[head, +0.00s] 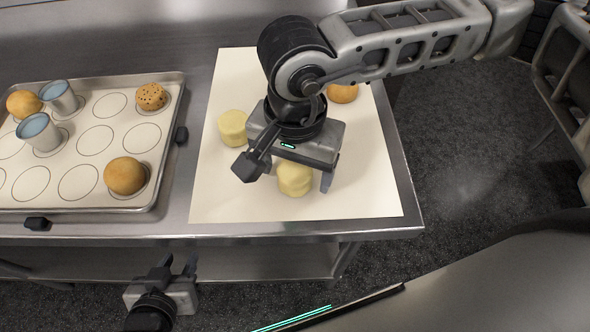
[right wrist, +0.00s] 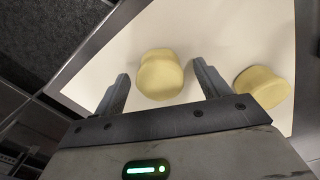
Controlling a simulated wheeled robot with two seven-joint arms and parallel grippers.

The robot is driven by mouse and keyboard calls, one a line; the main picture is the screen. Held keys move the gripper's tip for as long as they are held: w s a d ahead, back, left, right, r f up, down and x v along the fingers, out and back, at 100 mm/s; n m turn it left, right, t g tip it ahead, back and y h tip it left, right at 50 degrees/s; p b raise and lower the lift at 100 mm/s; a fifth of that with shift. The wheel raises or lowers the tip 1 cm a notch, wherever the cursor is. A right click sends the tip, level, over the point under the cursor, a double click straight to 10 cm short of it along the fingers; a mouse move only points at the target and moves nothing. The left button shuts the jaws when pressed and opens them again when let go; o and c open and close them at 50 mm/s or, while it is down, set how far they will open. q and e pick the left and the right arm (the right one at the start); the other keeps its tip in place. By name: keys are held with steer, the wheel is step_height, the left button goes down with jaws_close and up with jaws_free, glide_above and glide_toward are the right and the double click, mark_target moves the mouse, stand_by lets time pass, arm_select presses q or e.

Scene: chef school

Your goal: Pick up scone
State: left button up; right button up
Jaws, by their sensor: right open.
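A pale yellow scone (head: 295,179) lies on the white sheet (head: 235,200) near its front edge, partly hidden by my right gripper (head: 287,174) in the head view. In the right wrist view the scone (right wrist: 160,75) sits between and just beyond the fingertips of my open right gripper (right wrist: 163,82), with a gap on both sides. A second pale scone (head: 232,127) lies to the left, and it also shows in the right wrist view (right wrist: 263,86). My left gripper (head: 175,266) is low in front of the table, apart from everything, its fingers seeming apart.
A baking tray (head: 160,185) at the left holds brown buns (head: 125,175), a speckled cookie-like bun (head: 151,97) and two blue-grey cups (head: 38,132). An orange-brown bun (head: 342,93) lies behind my right arm. The sheet's front right is clear.

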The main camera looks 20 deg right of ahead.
steer(key=c, duration=1.1)
steer(key=shift+o, duration=0.2)
steer(key=shift+r, duration=0.15)
